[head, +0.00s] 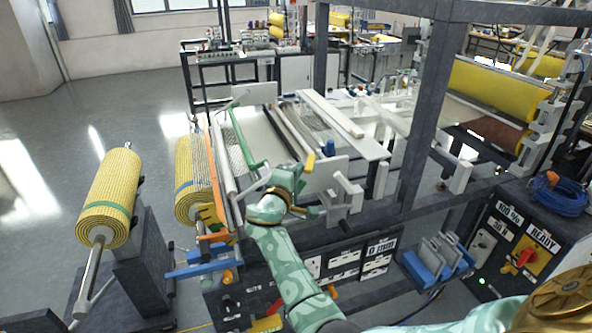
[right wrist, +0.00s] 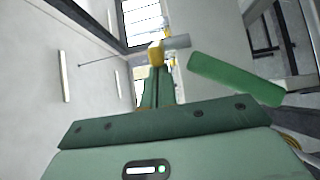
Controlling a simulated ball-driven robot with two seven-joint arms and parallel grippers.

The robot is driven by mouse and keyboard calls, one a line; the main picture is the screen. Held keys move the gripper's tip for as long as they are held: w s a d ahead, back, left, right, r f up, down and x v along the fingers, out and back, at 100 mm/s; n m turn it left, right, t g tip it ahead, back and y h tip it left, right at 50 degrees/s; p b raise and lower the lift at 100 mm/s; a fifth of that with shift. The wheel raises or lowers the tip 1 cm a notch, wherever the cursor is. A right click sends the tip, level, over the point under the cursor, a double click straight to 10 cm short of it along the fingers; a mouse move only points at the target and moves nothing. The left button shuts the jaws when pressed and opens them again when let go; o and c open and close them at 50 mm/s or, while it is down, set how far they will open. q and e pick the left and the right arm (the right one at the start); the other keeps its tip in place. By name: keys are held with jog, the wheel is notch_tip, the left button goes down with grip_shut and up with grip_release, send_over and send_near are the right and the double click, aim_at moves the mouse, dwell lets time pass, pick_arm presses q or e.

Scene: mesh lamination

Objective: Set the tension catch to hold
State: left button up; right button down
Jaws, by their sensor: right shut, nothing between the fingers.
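My right gripper (head: 309,164) shows in the head view at the near side of the laminating frame. Its yellow fingertips (right wrist: 156,54) are together and hold nothing in the right wrist view. A green bar (head: 241,138) stands slanted at the unwind end, to the left of the gripper and apart from it. A green bar (right wrist: 235,80) also shows to the right of the fingertips in the right wrist view, with a grey rod end (right wrist: 176,42) close beside or behind them. Which part is the tension catch, and how it is set, I cannot tell. My left gripper is not in view.
Yellow mesh rolls (head: 108,195) stand at the left. A white board (head: 345,122) lies across the frame. A dark upright (head: 427,110) stands right of my arm. A control box (head: 520,245) marked READY is at the right.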

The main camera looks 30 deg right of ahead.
jog(key=shift+s, duration=0.1)
jog(key=n+t+y+p, duration=0.1)
jog(key=s+d+n+t+y+p, duration=0.1)
jog(key=p, duration=0.1)
jog(key=s+n+t+y+p, duration=0.1)
jog(key=shift+d+r+t+y+p, duration=0.25)
jog(key=shift+d+t+y+p, duration=0.05)
jog(key=shift+p, duration=0.05)
jog(key=d+n+t+y, duration=0.1)
jog(key=s+d+n+t+y+p, duration=0.1)
jog(key=d+y, duration=0.1)
jog(key=s+d+n+t+y, duration=0.1)
jog(key=d+n+y, duration=0.1)
jog(key=shift+s+d+f, duration=0.15)
jog(key=shift+f, duration=0.05)
dwell(0.4)
jog(key=shift+d+r, duration=0.1)
jog(key=shift+d, duration=0.05)
dwell(0.4)
